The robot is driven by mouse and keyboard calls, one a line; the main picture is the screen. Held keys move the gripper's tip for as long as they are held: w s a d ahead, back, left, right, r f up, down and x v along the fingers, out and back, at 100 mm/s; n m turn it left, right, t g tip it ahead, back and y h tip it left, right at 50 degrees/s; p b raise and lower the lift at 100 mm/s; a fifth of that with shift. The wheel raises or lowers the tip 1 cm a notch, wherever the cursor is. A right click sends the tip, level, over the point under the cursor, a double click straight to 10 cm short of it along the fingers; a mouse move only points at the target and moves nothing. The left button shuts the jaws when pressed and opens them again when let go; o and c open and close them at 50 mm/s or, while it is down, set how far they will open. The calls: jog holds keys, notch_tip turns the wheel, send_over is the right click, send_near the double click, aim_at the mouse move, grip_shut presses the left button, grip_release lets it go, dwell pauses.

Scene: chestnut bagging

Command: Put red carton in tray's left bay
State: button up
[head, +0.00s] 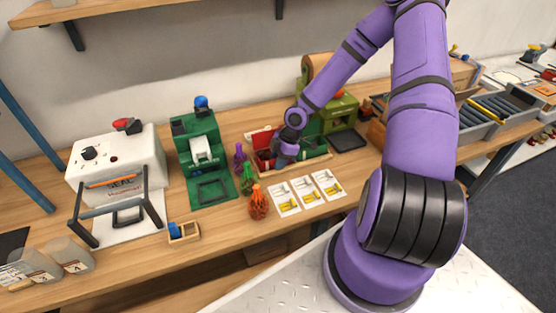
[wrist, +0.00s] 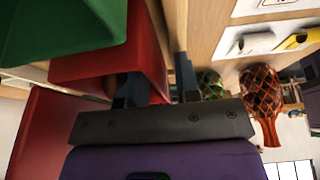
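The wooden tray (head: 318,157) stands on the bench below my arm, with a red panel (head: 259,137) at its back left and green at its right side. My gripper (head: 279,161) points down into the left part of the tray. In the wrist view a red carton (wrist: 95,67) lies between my fingers (wrist: 158,88), and red fills most of the gap, so my gripper looks shut on it. The carton's lower end is out of view, so I cannot tell whether it touches the tray floor. A green surface (wrist: 55,25) is close beside it.
Purple, green and orange net bags (head: 258,203) stand left of and in front of the tray. White cards (head: 305,189) lie in front. A green machine (head: 196,148) is to the left, another green machine (head: 343,108) behind right, and a dark pad (head: 348,139) to the right.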

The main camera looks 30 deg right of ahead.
jog(key=shift+r, duration=0.1)
jog(key=v, duration=1)
jog(key=shift+d+r, duration=0.2)
jog(key=shift+r, duration=0.15)
jog(key=s+a+r+m+h, duration=0.2)
jog(key=s+r+m+h, duration=0.2)
jog(key=r, duration=0.8)
jog(key=s+a+r+m+h, duration=0.25)
jog(key=s+r+m, duration=0.25)
jog(key=r, duration=0.7)
jog(key=s+a+r+m+t+y, duration=0.2)
jog(key=s+a+r+m+t, duration=0.2)
jog(key=s+r, duration=0.9)
jog(key=s+a+m, duration=0.2)
jog(key=a, duration=0.1)
jog(key=shift+m, duration=0.4)
